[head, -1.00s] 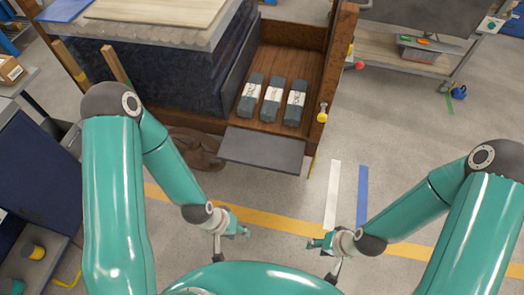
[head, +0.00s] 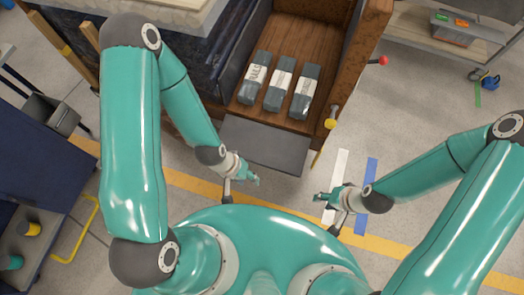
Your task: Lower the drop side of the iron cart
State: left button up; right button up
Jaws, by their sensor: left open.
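The cart (head: 352,80) stands ahead of me, a brown, rusty-looking box with an open top. A flat dark grey panel (head: 265,143) sticks out from its near edge, sloping outward and down; it looks like the drop side. Three grey packs with white labels (head: 279,84) lie on the brown floor behind it. My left gripper (head: 245,184) is open and empty, just in front of the panel's lower edge and apart from it. My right gripper (head: 329,208) is to the right of the panel, over the floor, touching nothing; its fingers are too small to read.
A yellow knob (head: 330,123) sits on the cart's near right post, and a red knob (head: 383,60) sticks out from its right side. A metal bench (head: 430,35) stands at the back right. A dark blue cabinet (head: 30,160) is at the left.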

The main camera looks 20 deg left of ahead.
aim_at(262, 154)
pick_arm(q)
jog(key=shift+o, duration=1.9)
jog(key=shift+f, duration=0.15)
pick_arm(e)
jog(key=s+a+f+n+g+y+b, duration=0.25)
jog(key=f+b, duration=0.45)
jog(key=f, duration=0.4)
jog(key=s+a+f+n+g+y+b, duration=0.1)
jog(key=a+f+g+y+b, duration=0.2)
jog(key=f+b, duration=0.6)
jog(key=w+a+f+n+t+y+b, duration=0.1)
jog(key=w+a+f+t+y+b, duration=0.3)
jog(key=w+a+f+y+b, duration=0.4)
jog(key=w+d+f+t+y+b, duration=0.2)
jog(key=w+d+f+t+b, duration=0.1)
jog(key=w+t, duration=0.55)
jog(key=shift+n, duration=0.45)
jog(key=b+x, duration=0.1)
jog(key=x, duration=1.5)
jog(key=shift+w+a, duration=0.2)
jog(key=shift+a, duration=0.15)
pick_arm(q)
notch_tip(262, 154, down, 28)
